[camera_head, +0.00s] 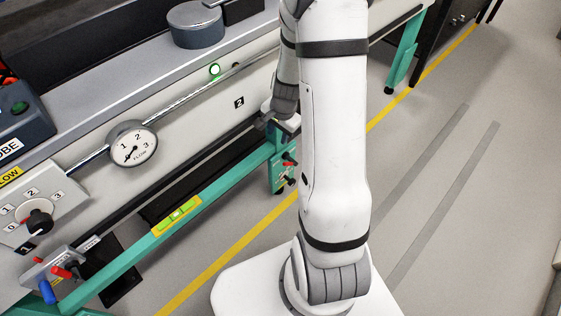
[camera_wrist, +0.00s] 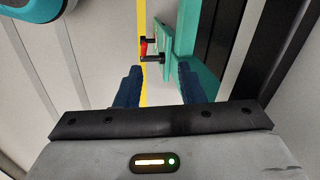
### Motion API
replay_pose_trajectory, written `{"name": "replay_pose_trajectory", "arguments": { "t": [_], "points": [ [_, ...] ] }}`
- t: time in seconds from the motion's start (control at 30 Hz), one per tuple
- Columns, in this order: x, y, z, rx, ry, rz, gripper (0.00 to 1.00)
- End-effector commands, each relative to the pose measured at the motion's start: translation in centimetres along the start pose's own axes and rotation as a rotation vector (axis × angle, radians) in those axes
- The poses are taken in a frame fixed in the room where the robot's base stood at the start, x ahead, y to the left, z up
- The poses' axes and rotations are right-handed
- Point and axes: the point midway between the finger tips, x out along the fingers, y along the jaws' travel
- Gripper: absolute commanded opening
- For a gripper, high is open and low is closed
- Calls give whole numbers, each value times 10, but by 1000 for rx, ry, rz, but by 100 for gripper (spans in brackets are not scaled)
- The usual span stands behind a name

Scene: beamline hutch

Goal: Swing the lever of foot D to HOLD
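A small lever with a red part (camera_wrist: 144,48) and dark ends sits by a green foot plate (camera_wrist: 164,38) in the wrist view. In the head view, a green foot (camera_head: 279,172) below the beam carries a red-tipped lever (camera_head: 288,158) and dark knobs, partly beside my arm. I cannot read a letter D or a HOLD mark on it. My gripper (camera_wrist: 158,82) has its two blue fingers spread with nothing between them. The lever lies beyond the fingertips, apart from them, and slightly left of the middle of the gap.
A green beam (camera_head: 130,258) with a yellow level (camera_head: 178,213) runs along the bench. A flow gauge (camera_head: 133,143) and a selector panel (camera_head: 38,213) are on the bench front. Another lever unit (camera_head: 55,268) with red and blue handles is at lower left. The right floor is clear.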

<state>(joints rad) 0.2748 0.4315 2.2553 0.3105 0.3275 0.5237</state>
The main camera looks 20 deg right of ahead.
Motion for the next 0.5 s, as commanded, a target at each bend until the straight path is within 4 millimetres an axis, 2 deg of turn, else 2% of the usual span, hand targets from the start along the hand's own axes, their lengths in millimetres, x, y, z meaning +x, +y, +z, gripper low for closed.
{"name": "replay_pose_trajectory", "arguments": {
  "t": [0.03,0.1,0.2,0.3,0.5],
  "points": [
    [38,10,-6,55,-3,11,35],
    [68,17,-15,125,2,19,35],
    [101,28,-23,204,8,28,35],
    [119,33,-28,251,14,34,35],
    [144,38,-30,276,16,37,35]
  ]
}}
